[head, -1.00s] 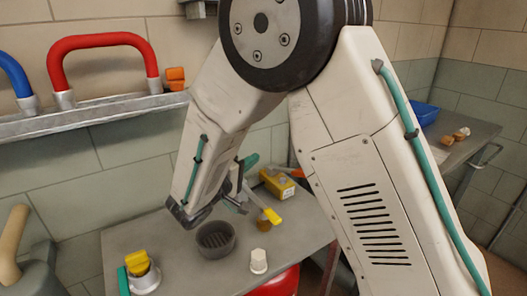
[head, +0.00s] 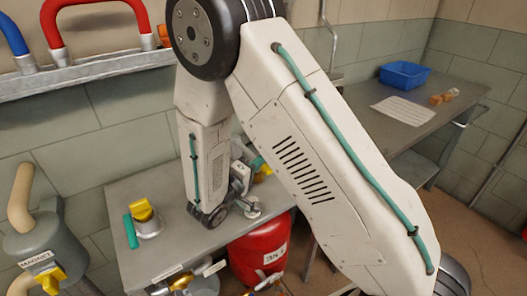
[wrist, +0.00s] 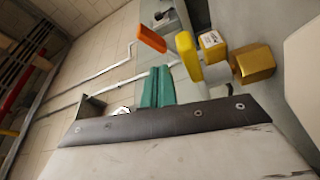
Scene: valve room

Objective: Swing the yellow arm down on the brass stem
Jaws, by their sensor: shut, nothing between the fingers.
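My gripper (head: 256,163) is at the far side of the bench in the head view, partly behind my wrist. In the wrist view its teal fingers (wrist: 153,88) are together with nothing between them. The rounded yellow arm (wrist: 187,55) is just right of the fingertips there, with a visible gap. A brass-coloured block (wrist: 252,63) is farther right; whether it is part of the stem, I cannot tell. In the head view a small yellow patch (head: 265,170) shows beside the gripper; my wrist hides most of that spot.
An orange piece (wrist: 150,38) and a labelled yellow box (wrist: 212,44) are near the fingers. A yellow knob (head: 142,209) and a green bar (head: 130,231) are on the bench's left. A red tank (head: 262,250) is below. A blue bin (head: 404,75) stands on the right bench.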

